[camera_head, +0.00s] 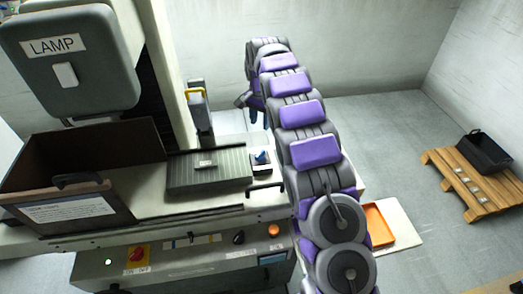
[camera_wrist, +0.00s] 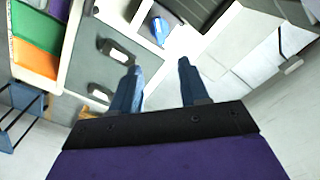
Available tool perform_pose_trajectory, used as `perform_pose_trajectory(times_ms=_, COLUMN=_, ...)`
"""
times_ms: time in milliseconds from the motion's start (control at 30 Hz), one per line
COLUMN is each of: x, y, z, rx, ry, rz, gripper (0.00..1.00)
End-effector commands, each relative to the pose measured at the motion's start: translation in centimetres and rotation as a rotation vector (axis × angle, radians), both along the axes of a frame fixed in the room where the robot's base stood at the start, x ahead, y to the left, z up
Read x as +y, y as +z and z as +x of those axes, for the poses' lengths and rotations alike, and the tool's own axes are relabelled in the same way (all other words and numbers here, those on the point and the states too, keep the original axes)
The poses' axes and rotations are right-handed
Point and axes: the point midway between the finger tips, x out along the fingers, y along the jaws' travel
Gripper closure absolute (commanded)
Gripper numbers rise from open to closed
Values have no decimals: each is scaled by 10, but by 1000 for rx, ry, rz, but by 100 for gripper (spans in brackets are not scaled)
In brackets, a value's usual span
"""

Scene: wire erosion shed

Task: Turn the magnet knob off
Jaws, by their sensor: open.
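The blue knob also shows at the top of the wrist view (camera_wrist: 161,27), beyond and between my fingertips. My gripper (camera_head: 260,117) is behind the knob in the head view, partly covered by my arm. In the wrist view my gripper (camera_wrist: 161,67) has its two blue fingers apart with nothing between them. It does not touch the knob.
A yellow-topped post (camera_head: 197,95) stands behind the plate. The lamp head (camera_head: 75,62) and a brown box (camera_head: 85,155) are at left. The front panel has a red switch (camera_head: 137,254) and an orange button (camera_head: 273,230).

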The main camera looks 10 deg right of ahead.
Motion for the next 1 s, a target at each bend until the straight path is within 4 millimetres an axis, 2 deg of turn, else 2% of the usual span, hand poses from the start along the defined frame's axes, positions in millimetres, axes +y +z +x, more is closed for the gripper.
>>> perform_pose_trajectory(times_ms=100, x=1, y=-26, z=-2, rx=11, ry=1, rz=-2, gripper=55)
perform_pose_trajectory(times_ms=600, x=1, y=-122, z=-1, rx=6, ry=1, rz=-1, gripper=55)
perform_pose_trajectory(times_ms=800, x=1, y=-147, z=-1, rx=6, ry=1, rz=-1, gripper=55)
perform_pose_trajectory(times_ms=1000, x=2, y=-155, z=-1, rx=2, ry=2, rz=-2, gripper=55)
